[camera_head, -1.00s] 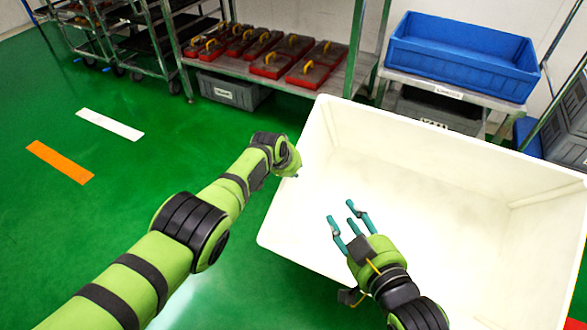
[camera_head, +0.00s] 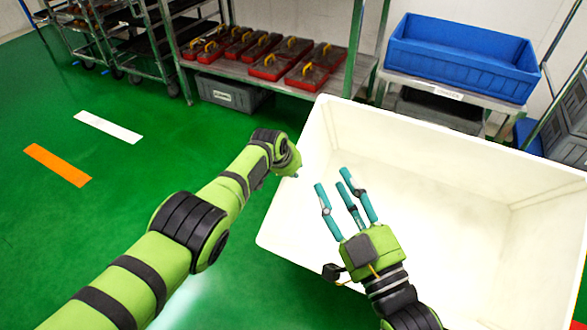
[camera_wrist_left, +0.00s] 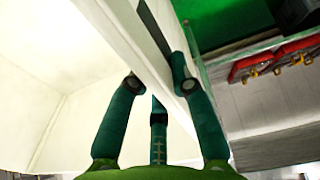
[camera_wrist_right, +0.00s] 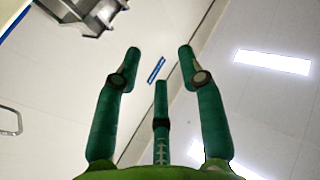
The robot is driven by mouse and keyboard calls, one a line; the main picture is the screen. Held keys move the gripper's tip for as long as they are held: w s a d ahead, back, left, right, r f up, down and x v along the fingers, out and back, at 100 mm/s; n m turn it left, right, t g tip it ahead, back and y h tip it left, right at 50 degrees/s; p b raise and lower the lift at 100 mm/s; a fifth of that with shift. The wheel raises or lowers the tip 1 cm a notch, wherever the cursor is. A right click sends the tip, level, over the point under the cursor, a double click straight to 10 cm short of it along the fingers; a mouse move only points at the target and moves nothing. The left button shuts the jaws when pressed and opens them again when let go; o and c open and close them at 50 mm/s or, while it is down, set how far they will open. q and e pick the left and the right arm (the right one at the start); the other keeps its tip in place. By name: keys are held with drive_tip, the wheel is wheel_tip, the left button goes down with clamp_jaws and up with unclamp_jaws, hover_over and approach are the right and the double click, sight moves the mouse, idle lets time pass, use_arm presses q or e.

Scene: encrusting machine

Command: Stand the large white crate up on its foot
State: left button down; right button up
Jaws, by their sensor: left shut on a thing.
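The large white crate (camera_head: 455,180) fills the right of the head view, with its open side facing me and its pale inside showing. Its foot is not clearly visible. My left gripper (camera_head: 295,168) is at the crate's left rim. In the left wrist view its fingers (camera_wrist_left: 160,85) straddle the crate wall (camera_wrist_left: 130,40) and are shut on it. My right gripper (camera_head: 343,192) is open and empty in front of the crate's inside. In the right wrist view its spread fingers (camera_wrist_right: 158,65) point toward the ceiling and hold nothing.
Behind the crate, a metal table (camera_head: 450,94) carries a blue bin (camera_head: 460,60). A shelf at the back holds several red boxes with yellow handles (camera_head: 268,66), with a grey crate (camera_head: 228,92) below. Green floor (camera_head: 110,200) is clear at the left.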

use_arm(q)
drive_tip(key=shift+d+b, duration=0.3)
drive_tip(key=shift+b, duration=0.2)
use_arm(e)
drive_tip(key=s+a+r+n+t+y, duration=0.1)
drive_tip(key=s+r+t+y, duration=0.1)
drive_tip(key=r, duration=0.4)
drive_tip(key=shift+s+r+t+y, duration=0.2)
drive_tip(key=shift+s+t+y, duration=0.2)
drive_tip(key=shift+s+t, duration=0.2)
drive_tip(key=shift+a, duration=0.1)
